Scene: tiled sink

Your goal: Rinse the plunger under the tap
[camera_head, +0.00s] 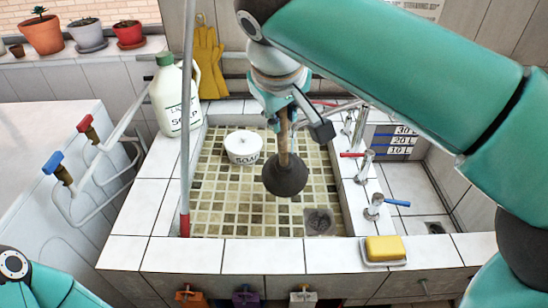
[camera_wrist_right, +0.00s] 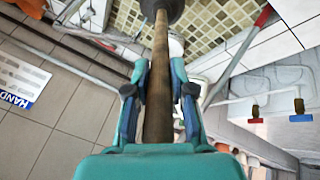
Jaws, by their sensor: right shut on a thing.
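The plunger (camera_head: 286,176) has a black rubber cup and a wooden handle. It hangs cup down over the tiled sink basin (camera_head: 215,205). My right gripper (camera_head: 284,108) is shut on the handle, which also shows between its fingers (camera_wrist_right: 158,82) in the right wrist view. Chrome tap fittings with a red lever (camera_head: 353,155) and a blue lever (camera_head: 396,203) stand on the right rim. The tap's spout is partly hidden behind my right gripper. I see no water running. My left gripper is out of view; only part of my left arm shows at lower left.
A white soap pot (camera_head: 243,148) stands in the basin, left of the plunger. A soap jug (camera_head: 172,98) stands on the back left rim. A yellow sponge (camera_head: 385,248) lies on the front right rim. A pole (camera_head: 187,120) rises at the left. A drain (camera_head: 319,221) is at front right.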

